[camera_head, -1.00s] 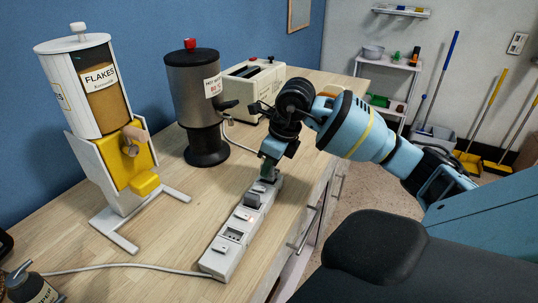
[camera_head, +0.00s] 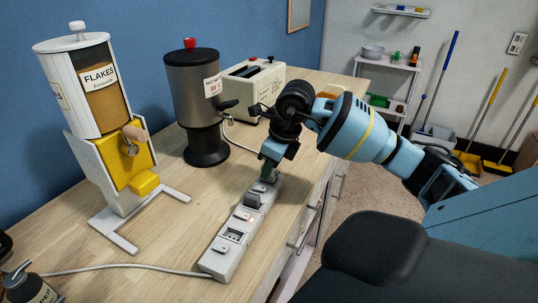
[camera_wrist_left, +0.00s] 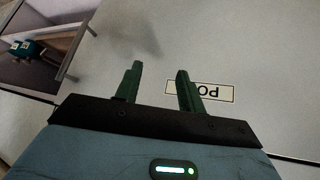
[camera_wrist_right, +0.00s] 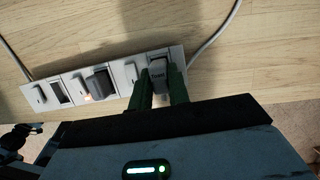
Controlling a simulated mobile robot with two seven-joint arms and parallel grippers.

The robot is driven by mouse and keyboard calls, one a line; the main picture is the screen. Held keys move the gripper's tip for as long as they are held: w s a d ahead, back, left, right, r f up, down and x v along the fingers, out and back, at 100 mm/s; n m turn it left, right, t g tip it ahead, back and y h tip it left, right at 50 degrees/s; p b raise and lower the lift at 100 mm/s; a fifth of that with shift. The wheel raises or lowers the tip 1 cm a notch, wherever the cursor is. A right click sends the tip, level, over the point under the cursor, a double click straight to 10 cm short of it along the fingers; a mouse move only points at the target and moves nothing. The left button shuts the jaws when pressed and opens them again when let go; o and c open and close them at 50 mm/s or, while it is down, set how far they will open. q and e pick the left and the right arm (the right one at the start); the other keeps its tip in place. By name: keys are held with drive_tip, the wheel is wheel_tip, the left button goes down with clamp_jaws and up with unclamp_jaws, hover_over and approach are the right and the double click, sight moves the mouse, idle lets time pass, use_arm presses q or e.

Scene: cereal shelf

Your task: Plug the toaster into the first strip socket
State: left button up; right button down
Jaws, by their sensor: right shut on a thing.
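The cream toaster (camera_head: 254,92) stands at the back of the counter. The white power strip (camera_head: 220,258) lies along the counter's right side. My right gripper (camera_head: 268,172) is over the strip's far end. In the right wrist view its green fingers (camera_wrist_right: 160,90) are shut on a grey plug (camera_wrist_right: 157,74) at the strip's right-end socket. I cannot tell how deep the plug sits. Another dark plug (camera_wrist_right: 97,80) stands in a middle socket, beside an orange light. My left gripper (camera_wrist_left: 158,82) shows only in its wrist view, open and empty, before a pale surface with a partly hidden label.
A grey dispenser (camera_head: 195,100) and a flakes dispenser (camera_head: 105,95) stand left of the strip. A grey cord (camera_wrist_right: 214,40) runs near the strip's right end. The strip's cord (camera_head: 120,270) crosses the front counter. A dark bottle (camera_head: 35,290) stands front left.

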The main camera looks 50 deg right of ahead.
use_arm(q)
drive_tip(key=shift+f, duration=0.3)
use_arm(e)
drive_tip(key=shift+f, duration=0.55)
use_arm(q)
drive_tip(key=shift+s+f+b, duration=0.25)
drive_tip(key=shift+s+b, duration=0.15)
drive_tip(key=shift+s, duration=0.05)
use_arm(e)
drive_tip(key=shift+s+f, duration=0.1)
drive_tip(key=shift+f, duration=0.3)
drive_tip(key=c, duration=1.3)
unclamp_jaws()
drive_tip(key=shift+f, duration=0.1)
use_arm(q)
drive_tip(key=shift+w, duration=0.1)
use_arm(e)
drive_tip(key=shift+o, duration=0.2)
drive_tip(key=shift+a+f, duration=0.1)
use_arm(q)
drive_tip(key=shift+w, duration=0.25)
use_arm(e)
drive_tip(key=shift+s, duration=0.1)
use_arm(q)
drive_tip(key=shift+r, duration=0.15)
use_arm(e)
drive_tip(key=v, duration=0.8)
drive_tip(key=shift+w+r, duration=0.2)
drive_tip(key=shift+r, duration=0.15)
